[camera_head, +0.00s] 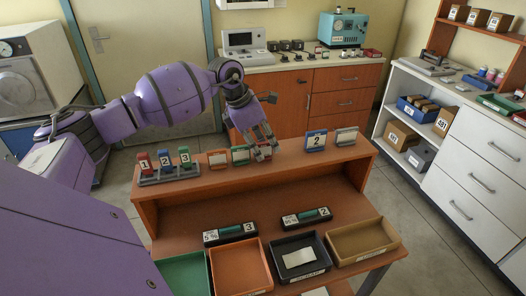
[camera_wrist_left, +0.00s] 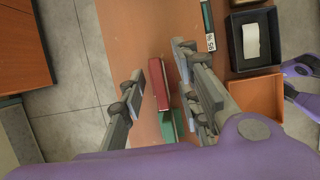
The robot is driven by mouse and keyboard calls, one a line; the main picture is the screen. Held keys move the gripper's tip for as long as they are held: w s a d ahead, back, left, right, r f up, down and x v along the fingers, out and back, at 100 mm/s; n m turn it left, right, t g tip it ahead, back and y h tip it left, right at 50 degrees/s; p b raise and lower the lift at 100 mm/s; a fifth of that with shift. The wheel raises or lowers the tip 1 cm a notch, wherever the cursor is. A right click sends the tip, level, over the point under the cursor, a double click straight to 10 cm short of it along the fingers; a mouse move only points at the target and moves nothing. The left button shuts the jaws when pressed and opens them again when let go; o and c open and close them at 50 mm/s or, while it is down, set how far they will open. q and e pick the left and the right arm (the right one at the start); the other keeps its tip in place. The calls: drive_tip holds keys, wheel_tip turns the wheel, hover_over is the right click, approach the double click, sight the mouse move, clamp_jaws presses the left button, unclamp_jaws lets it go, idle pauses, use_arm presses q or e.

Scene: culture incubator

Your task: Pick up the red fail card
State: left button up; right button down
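A red card (camera_wrist_left: 171,84) stands upright on the wooden shelf, in the space between my left gripper's fingers in the left wrist view. In the head view a reddish card (camera_head: 262,153) shows partly, hidden by the gripper. My left gripper (camera_head: 264,144) is over the raised shelf; it also shows in the left wrist view (camera_wrist_left: 160,85), with its fingers apart on either side of the red card. I cannot tell whether either finger touches it.
A rack (camera_head: 168,175) with cards numbered 1, 2 and 3 stands at the shelf's left. A blue card marked 2 (camera_head: 316,140) and a pale card (camera_head: 346,136) stand at the right. Below are green, orange (camera_head: 241,268), black (camera_head: 324,268) and tan (camera_head: 390,237) trays.

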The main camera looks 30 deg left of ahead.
use_arm(q)
clamp_jaws()
